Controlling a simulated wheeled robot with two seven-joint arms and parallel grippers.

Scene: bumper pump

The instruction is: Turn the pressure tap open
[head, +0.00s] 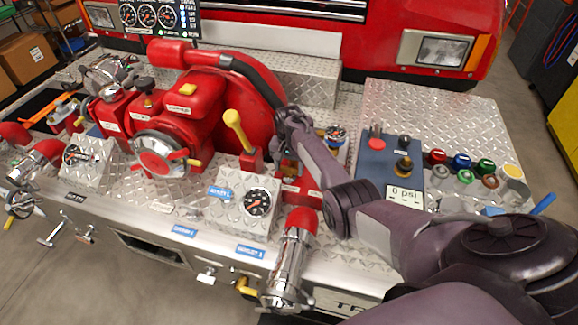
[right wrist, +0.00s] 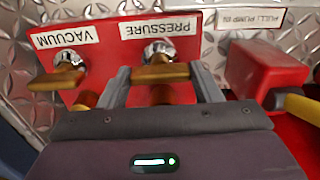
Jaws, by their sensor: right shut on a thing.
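The pressure tap (right wrist: 162,71) is a brass bar handle on a chrome stem, under the upside-down PRESSURE label in the right wrist view. Its handle lies crosswise between the fingers of my right gripper (right wrist: 162,86), which is shut on it. In the head view my right gripper (head: 287,152) reaches down to the red tap block right of the yellow lever; it hides the tap there. The vacuum tap (right wrist: 57,78), with a similar brass handle, stands to the left in the right wrist view, apart from the fingers. My left gripper is not in view.
The yellow lever (head: 237,128) on its red block stands close left of my right gripper. A gauge box (head: 247,203) and a chrome outlet (head: 290,268) are in front. The blue 0 psi panel (head: 382,170) is to the right. Bare tread plate lies behind it.

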